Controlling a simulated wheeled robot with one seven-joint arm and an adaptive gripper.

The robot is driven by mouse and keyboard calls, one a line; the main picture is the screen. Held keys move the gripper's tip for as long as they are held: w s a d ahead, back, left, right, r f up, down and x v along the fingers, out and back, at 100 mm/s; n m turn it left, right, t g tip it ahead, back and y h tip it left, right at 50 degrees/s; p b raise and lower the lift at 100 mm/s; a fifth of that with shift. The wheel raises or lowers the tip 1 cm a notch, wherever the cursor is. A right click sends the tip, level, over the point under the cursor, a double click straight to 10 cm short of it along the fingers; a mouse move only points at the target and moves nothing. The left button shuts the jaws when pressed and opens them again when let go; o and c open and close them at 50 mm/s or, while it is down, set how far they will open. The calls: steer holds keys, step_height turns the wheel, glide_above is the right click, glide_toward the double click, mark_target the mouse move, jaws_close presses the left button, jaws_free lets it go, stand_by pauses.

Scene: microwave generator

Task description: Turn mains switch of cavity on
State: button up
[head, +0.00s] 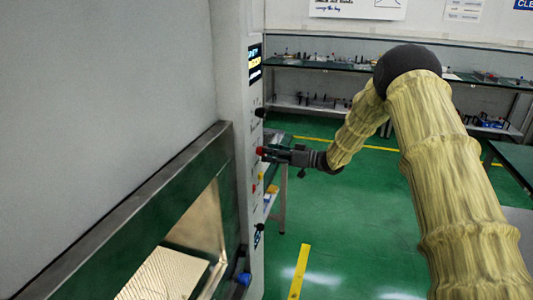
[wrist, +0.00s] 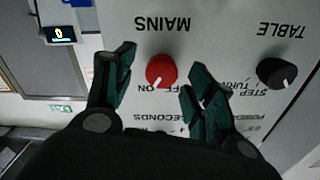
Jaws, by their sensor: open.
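The mains switch is a red knob (wrist: 161,71) between my open fingers in the wrist view, under the upside-down label MAINS. Its white pointer mark points to the lower left of that picture, towards the ON print. In the head view the red knob (head: 261,151) shows on the cavity's control panel (head: 252,200). My gripper (wrist: 161,88) is open, with one finger on each side of the knob. A gap shows between each finger and the knob. In the head view my gripper (head: 275,153) reaches the panel from the right.
A black TABLE knob (wrist: 277,72) is right of the red knob in the wrist view. A lit display (head: 255,64) sits high on the panel. The cavity's open window (head: 205,225) is left of the panel. Green floor (head: 370,220) lies clear below my arm.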

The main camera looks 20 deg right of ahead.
steer(key=v, duration=1)
steer(key=shift+d, duration=0.2)
steer(key=shift+s, duration=0.15)
steer(key=s+a+f+m+t+h, duration=0.1)
steer(key=s+a+f+m+h, duration=0.15)
steer(key=f, duration=0.35)
steer(key=s+a+f+m+h, duration=0.1)
steer(key=a+f+h, duration=0.15)
steer(key=f, duration=0.45)
steer(key=s+a+f+m+t+h, duration=0.1)
steer(key=s+a+f+m, duration=0.1)
steer(key=a+f, duration=0.3)
steer(key=s+a+f+m+g+h, duration=0.2)
steer(key=s+f+g+h, duration=0.15)
steer(key=s+f, duration=1.05)
steer(key=s+a+f+g+h, duration=0.1)
steer(key=s+f+g, duration=0.1)
steer(key=s, duration=1)
steer(key=s+f+g+h, duration=0.2)
steer(key=s+f+g, duration=0.1)
steer(key=s, duration=1)
steer(key=s+a+f+g+h, duration=0.1)
steer(key=s+f+g+h, duration=0.1)
steer(key=s, duration=1)
step_height(320, 180, down, 2)
steer(key=shift+s+a+f+m+g, duration=0.25)
steer(key=shift+a+m+g, duration=0.15)
steer(key=shift+g, duration=0.35)
